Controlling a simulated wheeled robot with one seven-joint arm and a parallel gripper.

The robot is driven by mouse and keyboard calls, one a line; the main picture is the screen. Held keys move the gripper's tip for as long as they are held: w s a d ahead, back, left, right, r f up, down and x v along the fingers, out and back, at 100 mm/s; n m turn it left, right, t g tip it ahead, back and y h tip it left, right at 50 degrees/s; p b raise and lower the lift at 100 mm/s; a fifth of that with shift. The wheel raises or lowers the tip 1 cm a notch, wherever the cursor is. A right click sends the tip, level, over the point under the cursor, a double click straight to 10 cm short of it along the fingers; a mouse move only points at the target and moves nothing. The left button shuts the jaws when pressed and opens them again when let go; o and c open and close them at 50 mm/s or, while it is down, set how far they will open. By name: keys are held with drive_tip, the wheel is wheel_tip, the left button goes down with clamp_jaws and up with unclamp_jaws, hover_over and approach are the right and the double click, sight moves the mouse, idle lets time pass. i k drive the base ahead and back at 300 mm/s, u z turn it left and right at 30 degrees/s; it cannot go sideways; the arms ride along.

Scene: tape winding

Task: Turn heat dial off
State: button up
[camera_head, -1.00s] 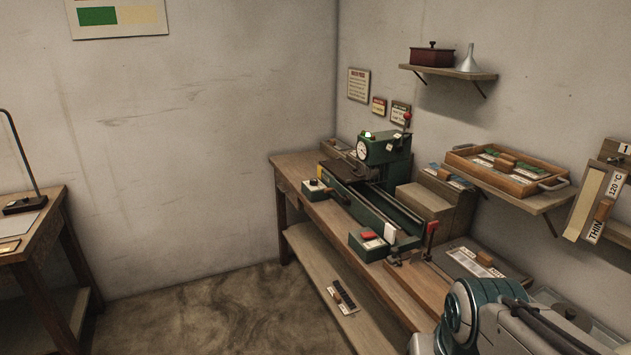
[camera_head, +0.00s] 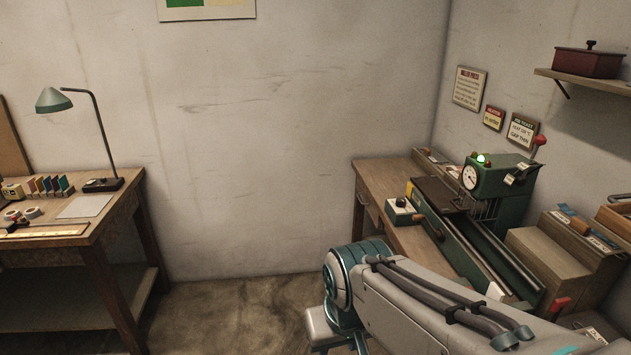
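The knob's setting is too small to read. The green press (camera_head: 500,176) has a round white gauge (camera_head: 469,177) and a lit green lamp (camera_head: 482,159) on top. My arm crosses the lower right of the view, in front of the bench and well short of the knob. I do not see my gripper's fingers.
The wooden workbench (camera_head: 376,183) stands along the right wall, and my arm hides its front part. A shelf (camera_head: 590,79) with a dark red box (camera_head: 588,63) hangs at the upper right. A second table (camera_head: 104,229) with a lamp (camera_head: 97,130) stands left. Open floor lies between.

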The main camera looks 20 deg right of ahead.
sight(400, 202)
drive_tip(key=z, duration=0.25)
drive_tip(key=i, duration=1.55)
drive_tip(key=z, duration=0.7)
